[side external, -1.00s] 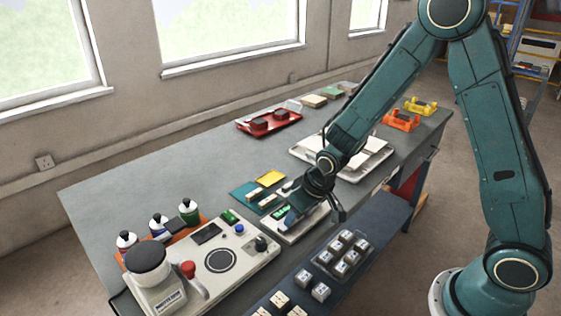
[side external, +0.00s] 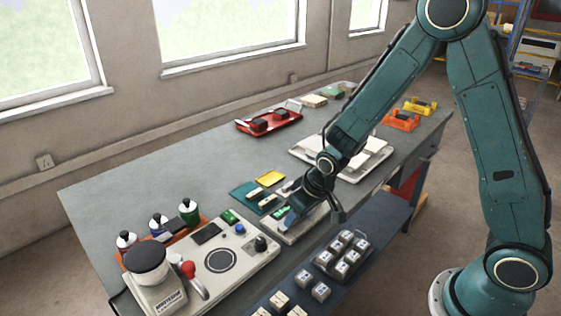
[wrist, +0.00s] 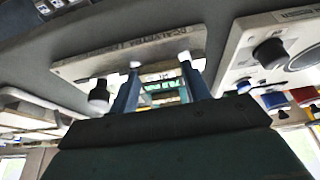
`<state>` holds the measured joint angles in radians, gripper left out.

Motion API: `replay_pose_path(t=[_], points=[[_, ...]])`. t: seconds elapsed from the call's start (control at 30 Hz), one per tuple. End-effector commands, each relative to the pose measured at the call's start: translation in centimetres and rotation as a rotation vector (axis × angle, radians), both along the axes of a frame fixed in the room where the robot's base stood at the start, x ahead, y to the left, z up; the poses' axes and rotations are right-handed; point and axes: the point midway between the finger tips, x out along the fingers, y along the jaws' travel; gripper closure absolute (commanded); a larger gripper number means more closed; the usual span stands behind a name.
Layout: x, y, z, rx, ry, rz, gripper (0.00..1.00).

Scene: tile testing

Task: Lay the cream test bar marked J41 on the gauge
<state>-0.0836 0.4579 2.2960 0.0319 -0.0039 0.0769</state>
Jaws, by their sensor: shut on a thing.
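The gauge (side external: 296,231) is a pale flat unit with a small green display (side external: 282,212), near the front edge of the bench. In the wrist view its lettered plate (wrist: 95,68) lies just past the fingertips, and a green readout (wrist: 160,87) shows between the fingers. My gripper (side external: 297,214) is low over the gauge in the side view. In the wrist view my gripper (wrist: 160,63) has its blue fingers a little apart, shut on a pale piece, apparently the cream test bar. Most of it is hidden, and no J41 mark is readable. I cannot tell whether it touches the gauge.
A teal mat (side external: 240,190) with cream bars and a yellow pad (side external: 270,178) lie behind the gauge. A pale machine (side external: 245,262) with knobs stands to its left. A tray of marked cubes (side external: 325,259) is in front. A white tray (side external: 378,165) and red tray (side external: 290,119) are farther back.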

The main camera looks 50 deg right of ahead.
Motion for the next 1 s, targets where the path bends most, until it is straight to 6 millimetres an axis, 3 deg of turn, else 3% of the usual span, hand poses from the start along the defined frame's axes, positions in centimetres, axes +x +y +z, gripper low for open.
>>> replay_pose_path(t=[0.57, 0.6, 0.7, 0.77, 0.8, 0.83, 1.0], points=[[-0.02, 0.00, -0.43, 0.000, 0.001, 0.000, 0.74], [-0.01, 0.00, -0.40, 0.000, 0.001, 0.000, 0.45], [-0.01, 0.00, -0.39, 0.000, 0.001, 0.000, 0.30], [-0.01, 0.00, -0.39, 0.000, 0.000, 0.000, 0.30], [-0.01, 0.00, -0.39, 0.000, 0.001, 0.000, 0.44], [-0.01, 0.00, -0.39, 0.000, 0.001, 0.000, 0.39], [0.00, 0.00, -0.37, 0.000, 0.000, 0.000, 0.39]])
